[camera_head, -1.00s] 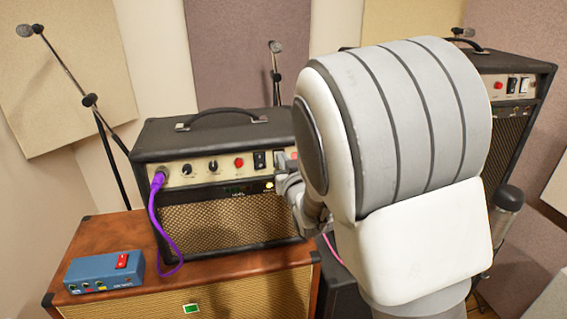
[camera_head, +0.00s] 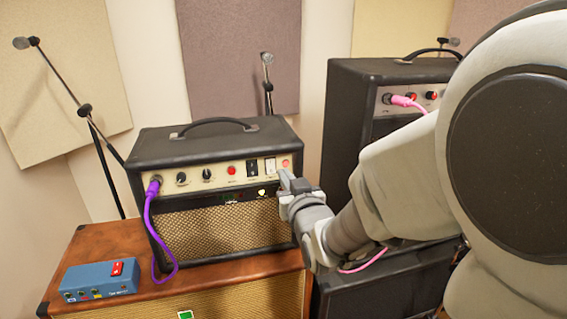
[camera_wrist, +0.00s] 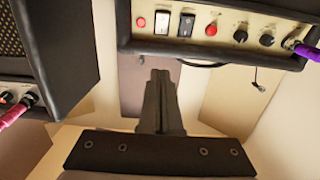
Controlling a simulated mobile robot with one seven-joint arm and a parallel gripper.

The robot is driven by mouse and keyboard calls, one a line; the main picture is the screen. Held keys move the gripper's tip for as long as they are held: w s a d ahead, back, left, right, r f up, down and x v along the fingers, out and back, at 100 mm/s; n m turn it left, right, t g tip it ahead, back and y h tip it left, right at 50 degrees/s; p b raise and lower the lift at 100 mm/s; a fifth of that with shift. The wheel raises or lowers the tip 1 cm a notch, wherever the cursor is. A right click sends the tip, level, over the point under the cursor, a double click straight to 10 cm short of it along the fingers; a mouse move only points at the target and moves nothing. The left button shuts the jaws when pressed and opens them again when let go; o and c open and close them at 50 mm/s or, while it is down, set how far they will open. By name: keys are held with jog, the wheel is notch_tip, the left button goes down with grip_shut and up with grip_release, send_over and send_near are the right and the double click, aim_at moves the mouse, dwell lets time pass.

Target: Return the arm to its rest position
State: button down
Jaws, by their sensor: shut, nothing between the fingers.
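My gripper (camera_head: 284,177) is at the right end of the front panel of the black amp head (camera_head: 205,150) in the head view. Its fingers are shut with nothing between them. In the wrist view the closed fingers (camera_wrist: 160,85) point toward the wall, and the amp panel (camera_wrist: 200,30) appears upside down above them. I cannot tell whether the fingertips touch the panel. My arm runs from the gripper to the right edge of the head view and hides part of the right side.
The amp head stands on a brown cabinet (camera_head: 240,270) with a blue pedal box (camera_head: 97,279). A purple cable (camera_head: 148,220) plugs into the amp's left end. A second amp (camera_head: 340,110) with a pink plug (camera_head: 407,103) stands right. Microphone stands (camera_head: 84,110) are behind.

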jog(key=shift+s+d+r, duration=0.1)
jog(key=shift+s, duration=0.3)
jog(key=s+d+r+m+g+h+p, duration=0.2)
jog(key=s+d+r+g+p, duration=0.3)
jog(key=s+d+r+p, duration=0.3)
jog(key=s+d+r+g+h+p, duration=0.1)
jog(key=s+d+g+p, duration=0.1)
jog(key=s, duration=0.6)
jog(key=s+d+r+m+g+h+p, duration=0.1)
jog(key=s+d+r+g, duration=0.1)
jog(key=s, duration=0.7)
jog(key=shift+s+d+g+h+p, duration=0.3)
jog(key=shift+d+g+p, duration=0.1)
jog(key=shift+d+g, duration=0.65)
jog(key=shift+d, duration=0.1)
